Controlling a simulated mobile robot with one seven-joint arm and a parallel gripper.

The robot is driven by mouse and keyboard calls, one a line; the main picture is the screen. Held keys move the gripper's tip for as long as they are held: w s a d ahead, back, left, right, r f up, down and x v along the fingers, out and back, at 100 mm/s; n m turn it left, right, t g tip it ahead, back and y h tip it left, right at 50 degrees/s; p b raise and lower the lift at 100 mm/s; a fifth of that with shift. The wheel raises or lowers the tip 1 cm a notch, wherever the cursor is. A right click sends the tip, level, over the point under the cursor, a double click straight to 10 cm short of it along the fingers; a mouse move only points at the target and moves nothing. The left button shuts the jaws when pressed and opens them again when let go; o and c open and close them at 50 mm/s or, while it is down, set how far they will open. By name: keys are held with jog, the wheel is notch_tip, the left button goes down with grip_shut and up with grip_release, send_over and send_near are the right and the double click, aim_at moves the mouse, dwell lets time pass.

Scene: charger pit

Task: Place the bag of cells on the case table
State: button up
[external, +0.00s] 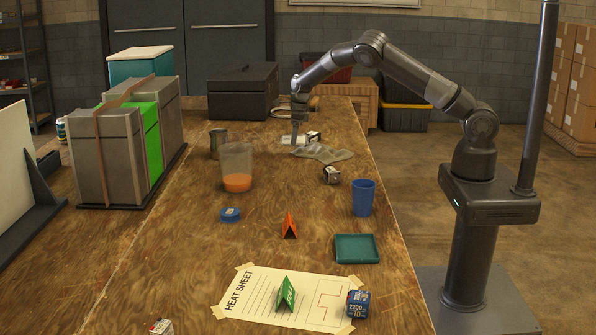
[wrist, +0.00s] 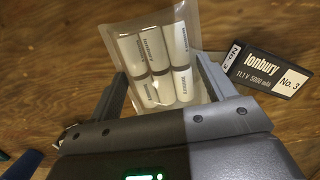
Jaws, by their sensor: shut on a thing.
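The bag of cells (wrist: 152,55) is a clear pouch with several white cylindrical cells, seen in the wrist view. My gripper (wrist: 160,95) is shut on it, one finger at each side. In the external view my gripper (external: 296,138) points down, low over the far part of the long wooden table (external: 330,220); the bag is too small there to make out surely. I cannot tell whether the bag touches the wood. A black case (external: 243,92) stands at the table's far end. Grey cases (external: 108,155) with a green one between them stand at the left on wood.
A black battery marked No. 3 (wrist: 265,68) lies just right of my gripper. A grey cloth (external: 322,153), a metal mug (external: 218,142), a clear cup with orange contents (external: 237,168) and a small battery (external: 331,175) are close by. A blue cup (external: 363,197) stands nearer.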

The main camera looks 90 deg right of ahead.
jog(key=shift+w+a+f, duration=0.35)
jog(key=shift+w, duration=0.25)
jog(key=shift+f, duration=1.95)
jog(key=shift+f, duration=0.15)
jog(key=o, duration=1.2)
jog(key=shift+o, duration=0.2)
